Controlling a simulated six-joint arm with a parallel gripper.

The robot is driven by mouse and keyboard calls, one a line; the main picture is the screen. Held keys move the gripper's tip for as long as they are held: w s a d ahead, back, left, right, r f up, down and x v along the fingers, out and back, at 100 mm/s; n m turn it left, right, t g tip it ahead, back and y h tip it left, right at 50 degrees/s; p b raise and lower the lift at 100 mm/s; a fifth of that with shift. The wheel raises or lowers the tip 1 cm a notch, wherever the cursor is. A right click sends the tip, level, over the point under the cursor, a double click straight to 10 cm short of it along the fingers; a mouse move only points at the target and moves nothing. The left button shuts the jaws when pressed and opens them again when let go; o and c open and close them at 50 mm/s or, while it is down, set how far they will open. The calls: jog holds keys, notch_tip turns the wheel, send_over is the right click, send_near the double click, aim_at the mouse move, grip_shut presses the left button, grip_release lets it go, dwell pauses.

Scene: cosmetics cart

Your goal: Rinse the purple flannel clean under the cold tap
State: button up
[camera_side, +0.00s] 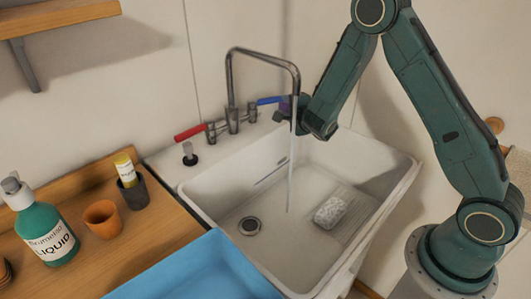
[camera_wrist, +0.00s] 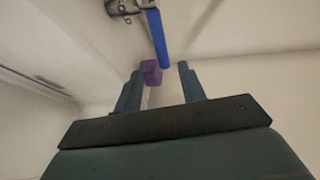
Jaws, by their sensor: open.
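A small purple piece, apparently the flannel (camera_wrist: 151,73), shows in the wrist view beside the tip of my left finger. It is a small purple patch in the side view, partly hidden by my gripper. I cannot tell whether the finger touches it. My gripper (camera_wrist: 161,70) is open, its fingers apart, just below the blue tap lever (camera_wrist: 158,38) in the picture. In the side view the blue lever (camera_side: 270,100) is right of the steel spout (camera_side: 263,52), the red lever (camera_side: 190,133) left. A thin water stream (camera_side: 291,170) falls from the spout into the sink.
The white sink (camera_side: 270,190) has a drain (camera_side: 249,226) and a speckled pale block (camera_side: 330,211) on its floor. A blue tray (camera_side: 195,268), orange cup (camera_side: 103,218), dark cup (camera_side: 134,194) and green bottle (camera_side: 48,234) stand left. A wooden shelf (camera_side: 60,17) is above.

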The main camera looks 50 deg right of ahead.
jog(key=shift+s+a+r, duration=0.15)
jog(key=shift+s+a, duration=0.1)
jog(key=shift+s, duration=0.35)
jog(key=shift+d, duration=0.15)
grip_shut()
jog(key=s+d+f+n+g, duration=0.1)
jog(key=s+d+f+g, duration=0.15)
jog(key=g, duration=0.35)
jog(key=w+d+r+n+y, duration=0.1)
jog(key=w+r+n+y, duration=0.1)
jog(key=w+r+n, duration=0.7)
notch_tip(320, 180, up, 2)
jog(key=n, duration=0.8)
jog(key=shift+w+t, duration=0.4)
